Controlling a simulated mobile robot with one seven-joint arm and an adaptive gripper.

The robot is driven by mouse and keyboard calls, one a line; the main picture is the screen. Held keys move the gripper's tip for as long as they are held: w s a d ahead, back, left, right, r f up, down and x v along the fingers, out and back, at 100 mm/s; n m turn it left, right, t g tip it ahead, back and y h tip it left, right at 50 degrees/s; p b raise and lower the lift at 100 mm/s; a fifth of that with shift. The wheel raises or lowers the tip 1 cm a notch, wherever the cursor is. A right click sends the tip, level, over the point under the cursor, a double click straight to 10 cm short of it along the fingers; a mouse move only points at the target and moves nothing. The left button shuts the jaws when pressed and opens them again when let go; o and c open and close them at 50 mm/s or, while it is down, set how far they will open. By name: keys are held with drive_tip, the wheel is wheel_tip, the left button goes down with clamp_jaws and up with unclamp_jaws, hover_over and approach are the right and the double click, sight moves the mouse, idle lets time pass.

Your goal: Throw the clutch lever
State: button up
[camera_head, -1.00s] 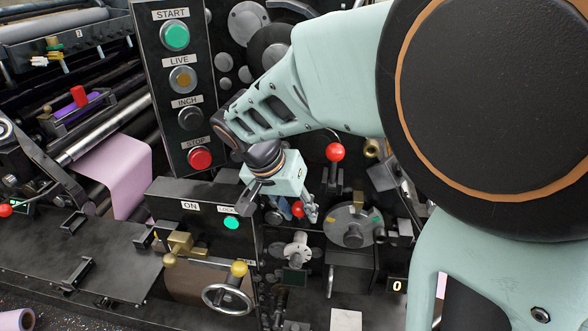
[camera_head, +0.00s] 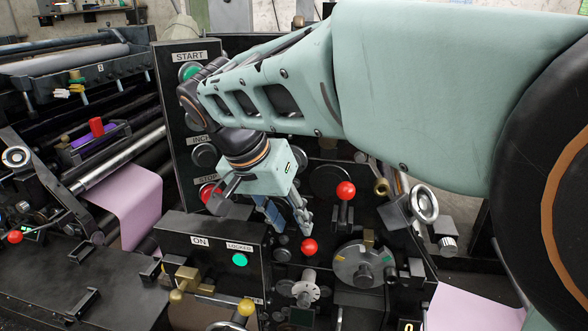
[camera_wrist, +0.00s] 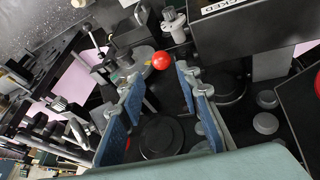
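No label in view names the clutch lever. A red ball knob (camera_head: 309,246) stands right of the black box marked LOCKED. A second red-knobbed lever (camera_head: 345,190) stands upright, higher and to the right. My gripper (camera_head: 290,226) hangs pointing down just above the lower red knob, apart from it. In the wrist view, a red knob (camera_wrist: 163,62), likely the lower one, lies at the far end of the gap between my blue-padded fingers (camera_wrist: 158,78). The fingers are spread, with nothing held between them. The shaft under the lower knob is mostly hidden.
The black LOCKED box (camera_head: 220,262) with a green light stands left of the lower knob. A grey slotted disc (camera_head: 364,265) is close on the right. A button panel (camera_head: 178,120) is partly hidden by my arm. A brass-knobbed handwheel (camera_head: 240,315) is below.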

sight(310, 250)
drive_tip(key=shift+w+r+p, duration=0.15)
drive_tip(key=shift+r+p, duration=0.25)
drive_tip(key=shift+p, duration=0.45)
drive_tip(key=c, duration=0.5)
drive_tip(key=shift+w+d+r+n+y+p, duration=0.2)
drive_tip(key=shift+r+n+y+p, duration=0.15)
drive_tip(key=shift+p, duration=0.75)
clamp_jaws()
drive_tip(key=w+d+f+n+y+p, duration=0.2)
drive_tip(key=w+f+p, duration=0.3)
drive_tip(key=p, duration=0.7)
wheel_tip(310, 250, down, 3)
drive_tip(key=shift+w+d+r+n, duration=0.15)
drive_tip(key=shift+d+n, duration=0.4)
drive_tip(key=shift+f+b, duration=0.2)
drive_tip(key=shift+b, duration=0.25)
